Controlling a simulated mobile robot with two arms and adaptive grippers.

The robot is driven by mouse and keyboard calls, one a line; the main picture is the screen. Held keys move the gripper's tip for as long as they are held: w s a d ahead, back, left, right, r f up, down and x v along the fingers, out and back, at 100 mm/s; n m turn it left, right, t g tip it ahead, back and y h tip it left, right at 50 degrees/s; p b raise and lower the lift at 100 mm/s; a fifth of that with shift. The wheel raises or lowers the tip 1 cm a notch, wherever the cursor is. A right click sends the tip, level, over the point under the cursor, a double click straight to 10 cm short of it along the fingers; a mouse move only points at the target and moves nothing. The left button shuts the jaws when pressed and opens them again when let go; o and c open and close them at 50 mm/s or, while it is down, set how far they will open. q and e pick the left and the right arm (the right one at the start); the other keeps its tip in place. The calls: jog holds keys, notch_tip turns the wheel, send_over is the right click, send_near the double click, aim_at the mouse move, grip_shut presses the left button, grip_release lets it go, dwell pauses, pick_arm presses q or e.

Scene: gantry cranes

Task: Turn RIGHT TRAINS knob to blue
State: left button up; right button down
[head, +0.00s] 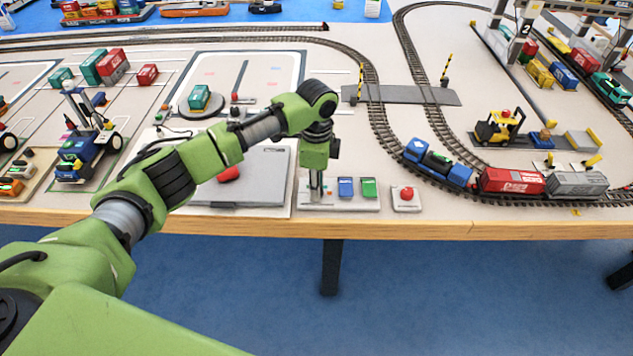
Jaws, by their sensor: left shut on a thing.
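My left gripper (316,190) points straight down at the left end of a small grey control panel (358,208) on the table's front edge. Its fingers are close together on the knob there, and they hide most of that knob. I cannot read the panel's lettering or tell which colour the knob points to. On the same panel, right of my gripper, are a blue block (346,187) and a green block (369,187). My right gripper is not in view.
A red button (406,194) on a white base stands right of the panel. A blue, red and grey train (511,181) stands on the curved track at the right. A yellow forklift (499,127) is behind it.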

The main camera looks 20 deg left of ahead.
pick_arm(q)
jog(key=m+p, duration=0.2)
jog(key=shift+r+m, duration=0.15)
jog(key=shift+m, duration=0.15)
jog(key=m+p, duration=0.1)
jog(key=m, duration=0.2)
jog(key=shift+d+m+p, duration=0.1)
jog(key=shift+m+p, duration=0.2)
jog(key=m, duration=0.3)
jog(key=shift+m+p, duration=0.3)
jog(key=shift+p, duration=0.1)
jog(key=m, duration=0.4)
jog(key=shift+f, duration=0.2)
jog(key=shift+m, duration=0.3)
jog(key=o, duration=1.1)
